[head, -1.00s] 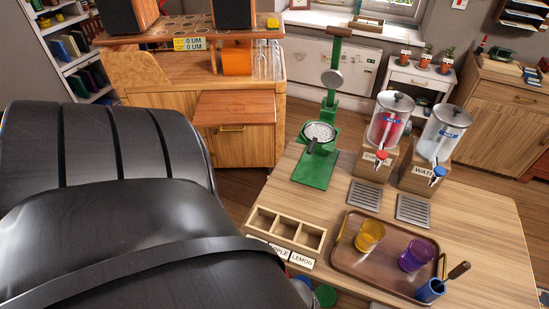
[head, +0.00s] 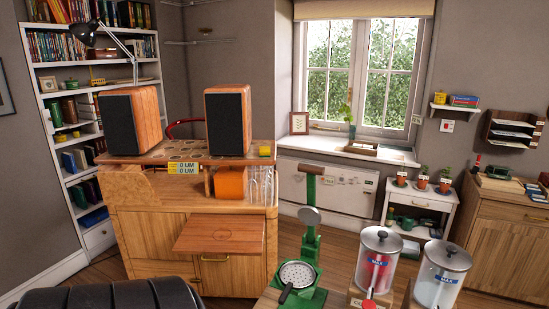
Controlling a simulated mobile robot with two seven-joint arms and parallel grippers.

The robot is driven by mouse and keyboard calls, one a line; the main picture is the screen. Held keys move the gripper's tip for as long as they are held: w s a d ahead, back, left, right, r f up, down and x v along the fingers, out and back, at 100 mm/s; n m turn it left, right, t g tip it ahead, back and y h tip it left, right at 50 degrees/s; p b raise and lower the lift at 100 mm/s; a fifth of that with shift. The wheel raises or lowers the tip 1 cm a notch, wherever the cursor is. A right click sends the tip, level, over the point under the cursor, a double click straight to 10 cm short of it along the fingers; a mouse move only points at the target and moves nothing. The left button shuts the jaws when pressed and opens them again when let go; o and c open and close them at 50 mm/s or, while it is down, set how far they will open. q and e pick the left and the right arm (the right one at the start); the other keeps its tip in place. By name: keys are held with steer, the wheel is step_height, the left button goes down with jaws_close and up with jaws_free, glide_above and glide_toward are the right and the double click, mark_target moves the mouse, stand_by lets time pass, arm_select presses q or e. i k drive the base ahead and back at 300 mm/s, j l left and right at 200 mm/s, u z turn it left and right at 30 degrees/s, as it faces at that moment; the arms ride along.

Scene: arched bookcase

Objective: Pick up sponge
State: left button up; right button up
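A small yellow block (head: 265,150) sits on the right end of the top of the wooden cabinet (head: 150,232), beside the right-hand speaker. It may be the sponge, but it is too small to tell for sure. No other clear sponge shows. Neither of my grippers is in view.
Two speakers (head: 128,118) (head: 228,120) stand on the cabinet, with an orange box (head: 230,183) and glasses (head: 261,186) below its top. A flap (head: 222,236) juts out in front. A green press (head: 311,240) and drink dispensers (head: 376,262) stand at the lower right.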

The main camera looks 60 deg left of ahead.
mark_target(264, 152)
steer(key=i+u, duration=0.1)
steer(key=u, duration=1.05)
